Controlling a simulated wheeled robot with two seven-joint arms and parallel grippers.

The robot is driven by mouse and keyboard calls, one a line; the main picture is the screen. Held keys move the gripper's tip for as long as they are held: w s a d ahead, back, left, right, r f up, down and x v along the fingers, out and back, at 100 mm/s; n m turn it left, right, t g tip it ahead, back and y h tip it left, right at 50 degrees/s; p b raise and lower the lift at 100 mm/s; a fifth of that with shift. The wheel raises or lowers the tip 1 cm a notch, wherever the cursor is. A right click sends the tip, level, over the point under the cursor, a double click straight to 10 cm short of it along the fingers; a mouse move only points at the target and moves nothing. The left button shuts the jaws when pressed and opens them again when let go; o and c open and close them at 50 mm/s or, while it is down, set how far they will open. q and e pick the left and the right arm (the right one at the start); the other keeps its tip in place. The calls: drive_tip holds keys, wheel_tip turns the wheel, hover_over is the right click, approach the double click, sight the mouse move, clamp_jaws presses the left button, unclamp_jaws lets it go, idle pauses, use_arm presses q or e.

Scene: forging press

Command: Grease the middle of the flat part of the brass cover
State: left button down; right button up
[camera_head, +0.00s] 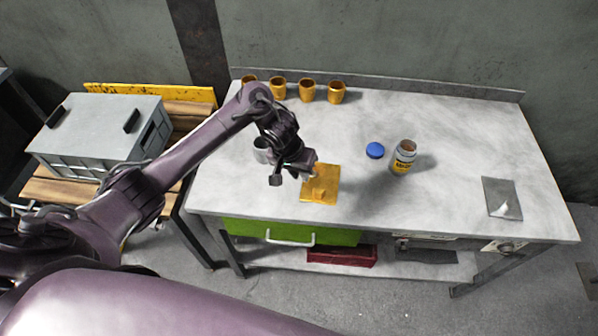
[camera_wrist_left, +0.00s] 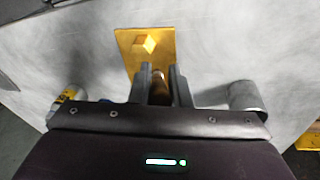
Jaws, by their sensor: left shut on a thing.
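The brass cover (camera_head: 327,189) is a flat golden plate with a small raised block, lying near the front edge of the bench. It also shows in the left wrist view (camera_wrist_left: 165,40), just beyond my fingers. My left gripper (camera_head: 295,173) is above the cover's left side. In the left wrist view its fingers are shut on a slim brown tool (camera_wrist_left: 158,82), mostly hidden between them. I cannot tell whether the tool touches the cover. An open jar (camera_head: 404,158) with a yellow label stands to the right. Its blue lid (camera_head: 375,150) lies beside it. My right gripper is not in view.
A grey metal cup (camera_head: 262,151) stands left of my gripper, partly hidden by the arm. Several brass cups (camera_head: 307,91) line the back of the bench (camera_head: 450,125). A grey plate (camera_head: 502,192) lies at the right. Much of the bench's right side is clear.

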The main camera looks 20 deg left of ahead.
use_arm(q)
drive_tip(key=shift+f, duration=0.15)
drive_tip(key=shift+f, duration=0.4)
idle(0.5)
drive_tip(key=shift+s+p, duration=0.45)
drive_tip(key=shift+p, duration=0.25)
drive_tip(key=shift+w+r, duration=0.1)
drive_tip(key=shift+w, duration=0.05)
